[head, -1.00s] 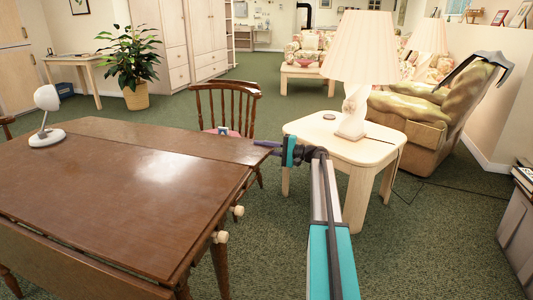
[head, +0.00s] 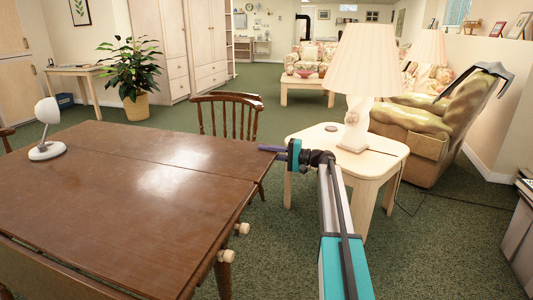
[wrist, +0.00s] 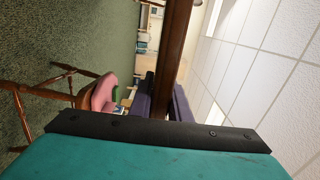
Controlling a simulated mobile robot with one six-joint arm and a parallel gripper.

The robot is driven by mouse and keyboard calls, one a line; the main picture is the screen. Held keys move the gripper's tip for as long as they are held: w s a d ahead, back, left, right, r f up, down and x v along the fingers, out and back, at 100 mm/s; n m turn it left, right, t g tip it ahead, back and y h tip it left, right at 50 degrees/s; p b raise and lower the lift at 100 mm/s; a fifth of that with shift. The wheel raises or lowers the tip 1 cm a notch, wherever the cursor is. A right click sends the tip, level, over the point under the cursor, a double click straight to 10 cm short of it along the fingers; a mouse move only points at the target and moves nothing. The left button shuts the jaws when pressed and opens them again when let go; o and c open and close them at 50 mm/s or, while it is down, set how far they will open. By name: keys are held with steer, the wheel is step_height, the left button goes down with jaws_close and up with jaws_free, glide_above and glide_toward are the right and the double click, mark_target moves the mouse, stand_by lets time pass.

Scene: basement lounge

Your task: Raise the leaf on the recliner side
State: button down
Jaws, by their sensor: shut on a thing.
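The brown drop-leaf table (head: 120,205) fills the left of the head view. Its recliner-side leaf (head: 185,152) lies beyond a seam along the far side and looks level or nearly level with the top. My gripper (head: 269,149) is at the leaf's right end, shut on its edge. In the wrist view the leaf (wrist: 178,45) runs as a brown strip between the purple fingers (wrist: 164,103). Two pale knobs (head: 243,228) (head: 223,256) show under the table's right end. The recliner (head: 432,125) stands at the back right. The leaf's underside is hidden in the head view.
A wooden chair (head: 228,118) stands just behind the leaf. A pale side table (head: 375,165) with a lamp (head: 362,75) is right of my gripper, close to my arm. A white desk lamp (head: 47,130) stands on the table's left. The near leaf (head: 45,275) hangs down.

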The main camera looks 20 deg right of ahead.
steer(key=c, duration=1.7)
jaws_free()
steer(key=shift+s+d+r, duration=0.1)
steer(key=shift+d+r, duration=0.15)
steer(key=shift+d, duration=0.15)
steer(key=shift+c, duration=0.2)
steer(key=shift+o, duration=0.4)
steer(key=shift+a, duration=0.3)
steer(key=shift+s, duration=0.1)
steer(key=p+v, duration=0.2)
steer(key=v, duration=1.1)
steer(key=shift+s+d+p, duration=0.15)
steer(key=shift+d+p, duration=0.2)
steer(key=shift+p, duration=0.05)
